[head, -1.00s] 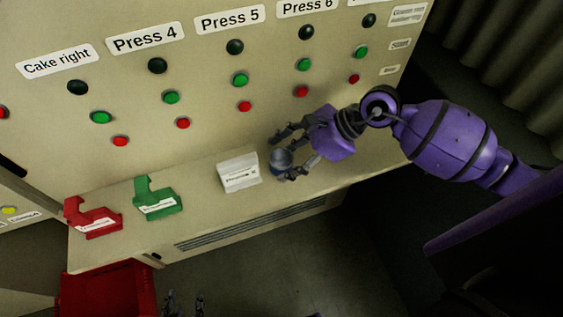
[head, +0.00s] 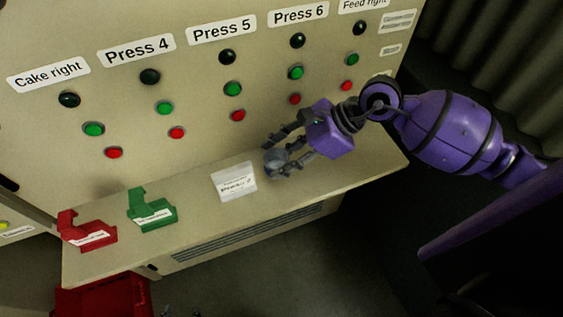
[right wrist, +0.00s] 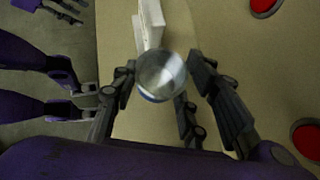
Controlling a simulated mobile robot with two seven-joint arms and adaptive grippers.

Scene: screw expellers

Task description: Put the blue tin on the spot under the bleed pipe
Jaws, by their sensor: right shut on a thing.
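The tin (head: 276,161) is in my right gripper (head: 279,152), over the ledge just right of a white labelled block. Its round, shiny grey end (right wrist: 160,73) faces the right wrist camera, with a thin blue edge below it. The fingers of my right gripper are around it, also seen in the right wrist view (right wrist: 165,85). I cannot tell whether the tin touches the ledge. Only the dark fingertips of my left gripper (head: 180,313) show at the bottom edge, apart and empty. I cannot make out the bleed pipe or the spot under it.
The white block (head: 234,181), a green holder (head: 153,212) and a red holder (head: 88,232) stand on the beige ledge (head: 205,228). The panel behind carries rows of buttons. A red crate (head: 105,298) is below at the left. The ledge right of my right gripper looks clear.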

